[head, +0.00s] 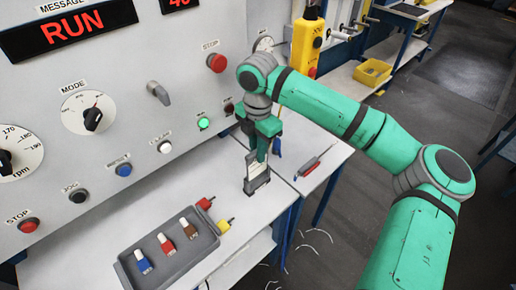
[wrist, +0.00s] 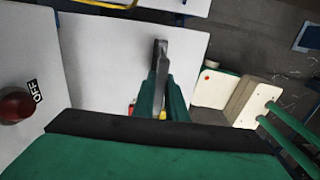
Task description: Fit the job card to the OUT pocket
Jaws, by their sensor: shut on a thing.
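My gripper (head: 262,152) points down over the pale table beside the control panel. Its green fingers (wrist: 161,95) are shut on a thin, pale to grey piece that I take for the job card (head: 262,149). Below the fingers, in line with the card, is a grey and black piece with a pale front (head: 257,181). A grey and black end (wrist: 160,50) also shows past the fingers in the wrist view. I cannot tell whether this is part of the card or a separate holder, nor whether it touches the table. No OUT lettering is readable.
A grey tray (head: 127,273) holds blue, red and brown pieces. Red (head: 205,203) and yellow (head: 223,226) pieces lie beside it. A red-handled tool (head: 310,168) lies to the right. The control panel (head: 140,130) stands behind. Table space between tray and panel is clear.

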